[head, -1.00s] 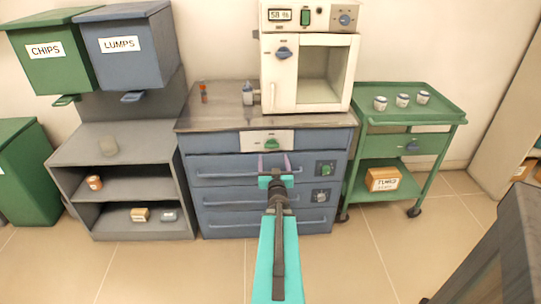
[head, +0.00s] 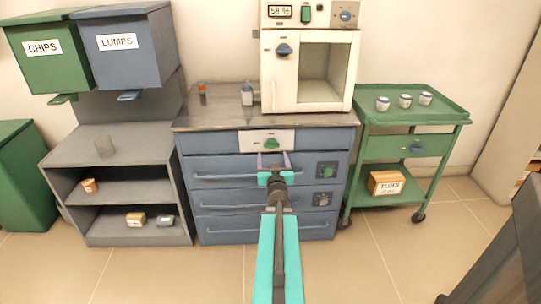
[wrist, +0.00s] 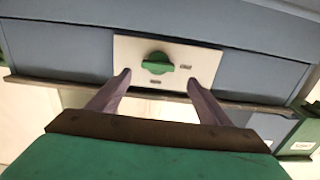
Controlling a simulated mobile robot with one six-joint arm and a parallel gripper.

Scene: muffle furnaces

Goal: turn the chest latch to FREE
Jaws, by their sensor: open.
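The chest (head: 220,141) is blue with several drawers and a grey top. Its latch is a green knob (head: 271,143) on a pale plate (head: 250,141) at the top front. In the wrist view the green knob (wrist: 157,63) lies roughly level across the plate (wrist: 205,60), with small labels to its right and below that I cannot read. My gripper (head: 273,158) is open and empty, just below the knob in the head view. In the wrist view its two purple fingers (wrist: 158,82) are spread either side of the knob, short of it. I see no contact.
Two more knobs, a green one (head: 326,170) and a grey one (head: 323,199), sit on the chest's right side. A furnace (head: 283,75) and small bottles (head: 247,95) stand on top. A green cart (head: 438,170) is at right, a grey shelf (head: 120,187) at left.

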